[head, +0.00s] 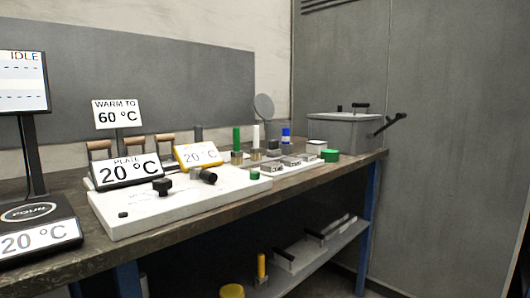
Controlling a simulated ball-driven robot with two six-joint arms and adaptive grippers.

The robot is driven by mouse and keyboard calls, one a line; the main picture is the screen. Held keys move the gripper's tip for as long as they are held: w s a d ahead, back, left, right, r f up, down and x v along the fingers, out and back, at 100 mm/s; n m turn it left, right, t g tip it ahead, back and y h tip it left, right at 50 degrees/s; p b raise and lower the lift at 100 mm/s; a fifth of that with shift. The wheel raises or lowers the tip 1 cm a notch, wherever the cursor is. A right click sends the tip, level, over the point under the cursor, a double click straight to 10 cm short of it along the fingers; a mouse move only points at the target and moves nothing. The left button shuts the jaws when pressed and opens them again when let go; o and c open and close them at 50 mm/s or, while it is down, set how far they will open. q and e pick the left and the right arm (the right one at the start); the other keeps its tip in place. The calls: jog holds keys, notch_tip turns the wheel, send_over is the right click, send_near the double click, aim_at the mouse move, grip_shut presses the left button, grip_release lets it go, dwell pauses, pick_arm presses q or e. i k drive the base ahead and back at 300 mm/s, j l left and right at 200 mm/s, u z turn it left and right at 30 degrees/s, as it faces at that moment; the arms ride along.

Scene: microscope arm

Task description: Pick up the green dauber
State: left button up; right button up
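A slim upright green stick (236,139), which looks like the green dauber, stands at the back of the bench. Its lower end meets a small brownish holder or jar (237,157); I cannot tell how deep it sits. A similar white stick (256,135) stands just right of it, and a shorter blue-topped one (286,136) farther right. Neither of my grippers is in view.
The workbench (190,222) carries a white plate unit (130,218) with a 20 °C display, small metal blocks (271,167), a squat green object (330,155) and a grey lidded box (345,130). A lower shelf (330,250) holds more items.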

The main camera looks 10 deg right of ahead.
aim_at(237, 157)
jog(key=i+l, duration=0.2)
jog(key=i+l+u, duration=0.15)
jog(key=l, duration=0.25)
jog(key=i+l, duration=0.25)
jog(key=i+l+u, duration=0.15)
jog(key=l, duration=0.25)
jog(key=i+l, duration=0.2)
jog(key=l, duration=0.15)
jog(key=u, duration=0.05)
